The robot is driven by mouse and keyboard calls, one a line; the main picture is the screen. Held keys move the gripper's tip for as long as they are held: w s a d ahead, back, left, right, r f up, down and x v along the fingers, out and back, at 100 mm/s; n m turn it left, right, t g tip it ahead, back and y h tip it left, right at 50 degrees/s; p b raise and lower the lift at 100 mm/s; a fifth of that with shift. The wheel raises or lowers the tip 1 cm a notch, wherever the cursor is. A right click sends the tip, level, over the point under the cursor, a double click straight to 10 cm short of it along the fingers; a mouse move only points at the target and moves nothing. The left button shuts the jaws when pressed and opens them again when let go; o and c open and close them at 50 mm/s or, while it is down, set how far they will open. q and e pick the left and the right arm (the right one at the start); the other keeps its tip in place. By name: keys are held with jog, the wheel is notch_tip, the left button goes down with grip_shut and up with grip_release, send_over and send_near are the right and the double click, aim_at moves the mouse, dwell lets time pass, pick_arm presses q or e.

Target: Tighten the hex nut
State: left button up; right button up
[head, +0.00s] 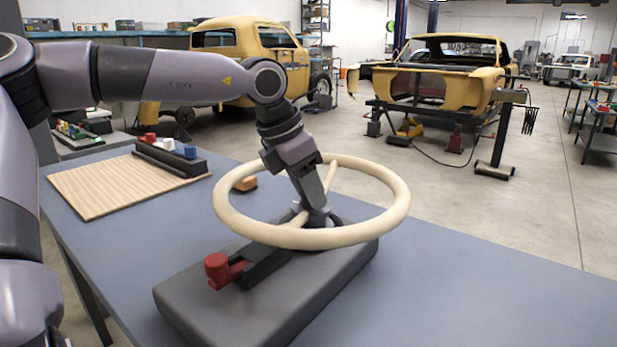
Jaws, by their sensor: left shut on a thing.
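A cream steering wheel (395,212) lies almost flat on a dark grey base block (235,308) on the table. My left gripper (317,218) reaches down through the wheel's ring to its hub and is shut there. The hex nut sits at the hub, hidden between the fingers, so its shape and how far it is seated cannot be seen. A dark clamp bar with a red knob (216,267) lies on the block, at the wheel's near left edge. My right gripper is out of view.
A wooden board (100,188) and a dark rack (170,160) with red, white and blue pieces lie at the table's back left. The blue-grey table (480,300) is clear on the right.

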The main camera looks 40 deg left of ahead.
pick_arm(q)
jog(key=shift+r+m+h+p, duration=0.15)
jog(key=shift+m+h+p, duration=0.25)
jog(key=shift+m+p, duration=0.6)
jog(key=shift+m, duration=0.4)
jog(key=o, duration=1.1)
jog(key=shift+c, duration=0.2)
jog(key=v, duration=0.7)
jog(key=shift+w, duration=0.15)
jog(key=shift+a, duration=0.1)
